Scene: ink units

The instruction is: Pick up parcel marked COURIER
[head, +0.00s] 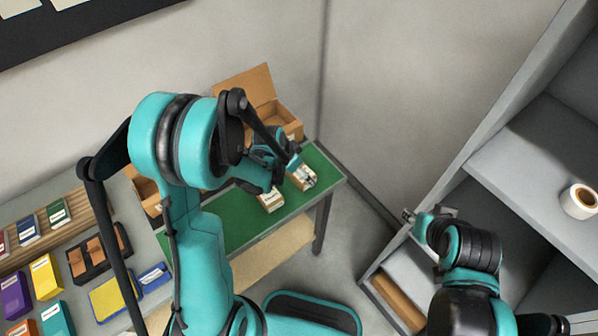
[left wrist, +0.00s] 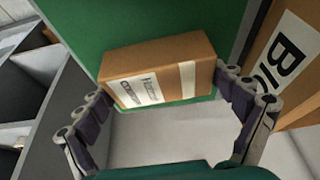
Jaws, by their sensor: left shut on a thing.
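A small brown parcel (left wrist: 185,55) with a white label and a pale tape strip lies between the two fingers of my left gripper (left wrist: 163,92) in the left wrist view. The label's print is small and turned, so I cannot read it surely. In the head view this parcel (head: 304,181) is at the right end of the green-topped table, and my left gripper (head: 293,163) is shut on it.
An open cardboard box (head: 262,112) stands behind the green table (head: 236,225). A carton with large black letters (left wrist: 292,62) is close to the left gripper's right finger. Coloured packs (head: 46,277) fill the left side. A grey shelf unit (head: 530,150) holds a tape roll (head: 579,201).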

